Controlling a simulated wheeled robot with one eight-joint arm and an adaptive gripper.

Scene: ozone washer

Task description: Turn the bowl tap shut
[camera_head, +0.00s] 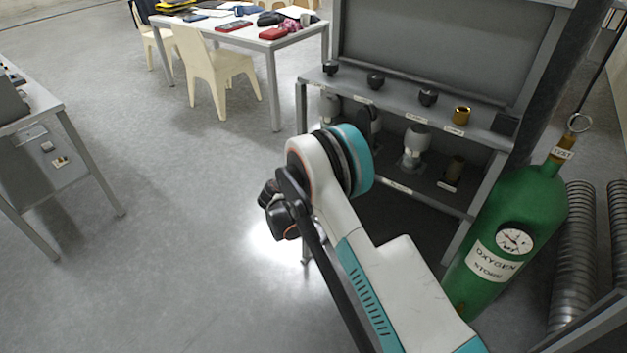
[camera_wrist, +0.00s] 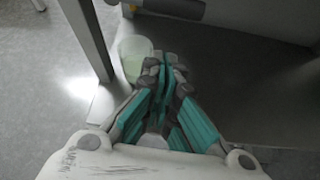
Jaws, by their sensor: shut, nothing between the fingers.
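My gripper (camera_wrist: 165,65) shows in the wrist view with its teal-and-grey fingers together and nothing between them. A pale green translucent cup or bowl (camera_wrist: 134,50) stands just left of the fingertips; I cannot tell whether they touch it. In the head view, three black knobs, left (camera_head: 331,68), middle (camera_head: 375,80) and right (camera_head: 428,97), and a brass knob (camera_head: 461,115) line the bench's upper ledge. Their labels are too small to read, so I cannot tell which is the bowl tap. My arm hides part of the bench's left side and my gripper there.
A green oxygen cylinder (camera_head: 512,215) with a gauge stands right of the bench (camera_head: 400,185). Ribbed hoses (camera_head: 572,260) lie beyond it. A grey cylindrical part (camera_wrist: 175,8) is above the fingers in the wrist view. Open floor (camera_head: 170,250) lies to the left.

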